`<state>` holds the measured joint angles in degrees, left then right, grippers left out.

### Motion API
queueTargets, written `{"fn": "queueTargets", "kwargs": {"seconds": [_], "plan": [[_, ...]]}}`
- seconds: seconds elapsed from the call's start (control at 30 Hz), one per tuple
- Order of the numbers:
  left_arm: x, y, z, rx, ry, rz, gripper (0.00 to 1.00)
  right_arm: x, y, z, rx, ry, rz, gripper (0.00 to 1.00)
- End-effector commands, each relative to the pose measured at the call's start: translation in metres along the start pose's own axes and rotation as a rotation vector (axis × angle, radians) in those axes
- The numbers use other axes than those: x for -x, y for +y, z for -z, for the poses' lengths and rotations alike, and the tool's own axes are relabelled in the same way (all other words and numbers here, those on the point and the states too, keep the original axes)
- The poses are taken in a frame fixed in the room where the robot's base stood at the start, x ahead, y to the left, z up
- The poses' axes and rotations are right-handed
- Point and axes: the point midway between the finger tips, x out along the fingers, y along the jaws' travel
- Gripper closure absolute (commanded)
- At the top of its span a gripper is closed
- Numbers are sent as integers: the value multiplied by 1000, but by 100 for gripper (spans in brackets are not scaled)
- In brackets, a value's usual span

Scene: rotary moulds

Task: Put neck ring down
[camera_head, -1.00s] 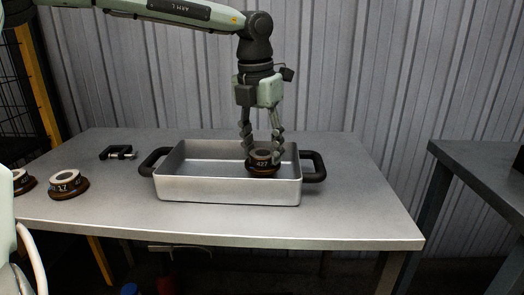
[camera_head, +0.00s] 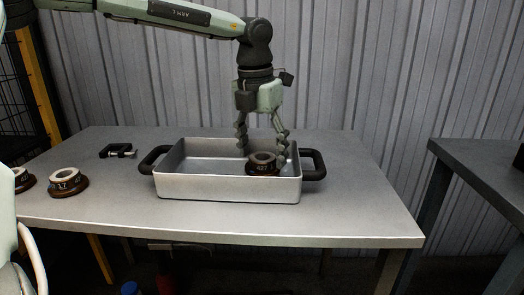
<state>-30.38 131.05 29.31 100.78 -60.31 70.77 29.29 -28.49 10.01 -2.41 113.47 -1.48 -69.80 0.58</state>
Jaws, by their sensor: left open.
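A neck ring (camera_head: 263,164), brown with a pale top and the number 427, sits in the right part of a silver metal tray (camera_head: 228,190) with dark handles. My left gripper (camera_head: 262,156) comes down from above, with its fingers spread open around the ring, apart from it on the left side. The ring's lower part is partly hidden by the tray's front wall. My right gripper is not in view.
Two more neck rings stand at the left of the table, one (camera_head: 68,183) whole and one (camera_head: 22,180) partly hidden. A black clamp (camera_head: 118,151) lies behind them. The table's right side is clear. Another dark table (camera_head: 470,160) stands at the right.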

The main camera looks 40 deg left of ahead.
Motion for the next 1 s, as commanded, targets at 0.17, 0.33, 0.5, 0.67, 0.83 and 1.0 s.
{"fn": "queueTargets", "kwargs": {"seconds": [0.17, 0.33, 0.5, 0.67, 0.83, 1.0], "plan": [[5, 0, -1, 0, 0, 0, 30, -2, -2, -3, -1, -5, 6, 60], [36, 0, -2, 0, -6, -1, 30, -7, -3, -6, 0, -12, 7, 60], [75, 0, -2, 0, -4, -2, 30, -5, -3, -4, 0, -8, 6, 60], [103, 0, -1, -1, -2, -2, 30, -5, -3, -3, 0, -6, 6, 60], [119, 0, -1, -1, 0, 0, 30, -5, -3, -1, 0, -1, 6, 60], [123, 0, 0, -2, 1, 0, 30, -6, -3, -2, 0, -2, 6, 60]]}}
